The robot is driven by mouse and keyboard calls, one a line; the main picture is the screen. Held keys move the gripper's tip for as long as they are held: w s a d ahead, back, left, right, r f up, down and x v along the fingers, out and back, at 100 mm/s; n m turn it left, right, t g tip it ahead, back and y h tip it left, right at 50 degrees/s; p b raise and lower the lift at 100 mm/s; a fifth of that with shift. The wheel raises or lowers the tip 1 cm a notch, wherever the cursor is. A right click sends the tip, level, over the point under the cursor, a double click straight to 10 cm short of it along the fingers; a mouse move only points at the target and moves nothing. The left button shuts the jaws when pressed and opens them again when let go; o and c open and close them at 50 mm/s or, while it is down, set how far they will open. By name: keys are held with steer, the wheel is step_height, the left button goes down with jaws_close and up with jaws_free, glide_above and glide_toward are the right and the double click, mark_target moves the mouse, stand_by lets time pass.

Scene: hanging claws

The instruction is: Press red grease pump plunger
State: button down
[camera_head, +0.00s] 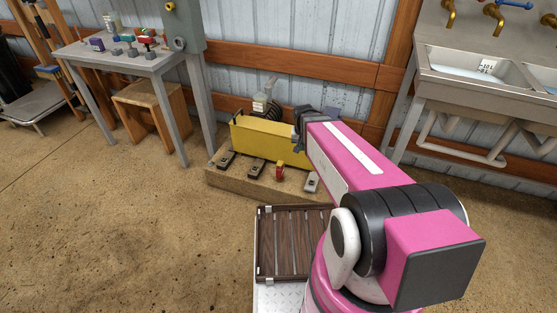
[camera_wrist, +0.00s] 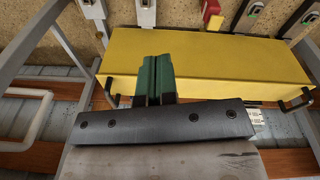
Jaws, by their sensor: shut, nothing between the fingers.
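A small red-topped part with yellow below (camera_head: 280,171) stands on the wooden platform in front of the yellow box. It also shows as a red block (camera_wrist: 212,14) at the top edge of the wrist view, partly cut off. I cannot tell whether it is the grease pump plunger. My gripper (camera_wrist: 155,58) is shut and empty, its green fingers together. In the wrist view the fingers overlap the yellow box (camera_wrist: 220,60), apart from the red part. In the head view my pink arm reaches to the box's right end and hides part of it.
Several grey pedal-like units, one of them (camera_head: 256,166), line the wooden platform (camera_head: 225,180). A grey table (camera_head: 135,65) with small items is at left, a metal sink (camera_head: 480,75) at right. The floor at left is clear.

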steer(key=w+a+f+m+t, duration=0.2)
steer(key=w+a+f, duration=0.4)
steer(key=w+a, duration=0.5)
steer(key=shift+w+f+m, duration=0.25)
steer(key=shift+w+m, duration=0.05)
steer(key=shift+w, duration=0.25)
steer(key=shift+f, duration=0.1)
glide_toward(280, 164)
steer(key=w+f, duration=0.5)
steer(key=shift+w+f, duration=0.2)
steer(key=shift+f, duration=0.6)
steer(key=shift+f, duration=1.4)
